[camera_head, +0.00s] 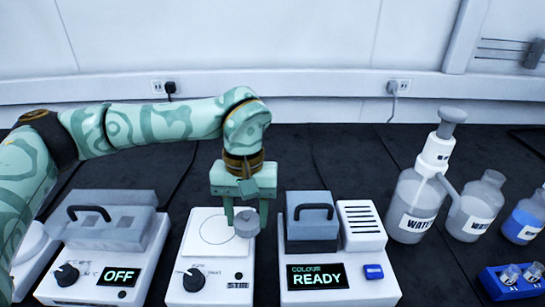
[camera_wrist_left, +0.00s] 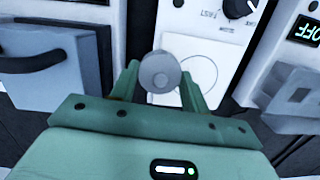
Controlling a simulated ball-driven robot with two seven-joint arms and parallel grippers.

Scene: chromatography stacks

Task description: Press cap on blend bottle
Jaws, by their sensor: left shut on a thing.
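My left gripper (camera_head: 244,222) is over the right side of the white stirrer (camera_head: 208,272). Its fingers are shut on a small grey round piece that looks like the cap (camera_head: 246,224). In the left wrist view the grey cap (camera_wrist_left: 159,72) sits between the two green fingertips (camera_wrist_left: 158,85), with a small darker spot in its top. It appears just above the stirrer's top, beside the marked circle; I cannot tell the exact gap. No bottle shows clearly under the cap, and I cannot pick out the blend bottle. My right gripper is not in view.
A white unit reading OFF (camera_head: 113,277) stands left of the stirrer. A colour reader (camera_head: 345,284) showing READY, with its handled lid, stands right.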

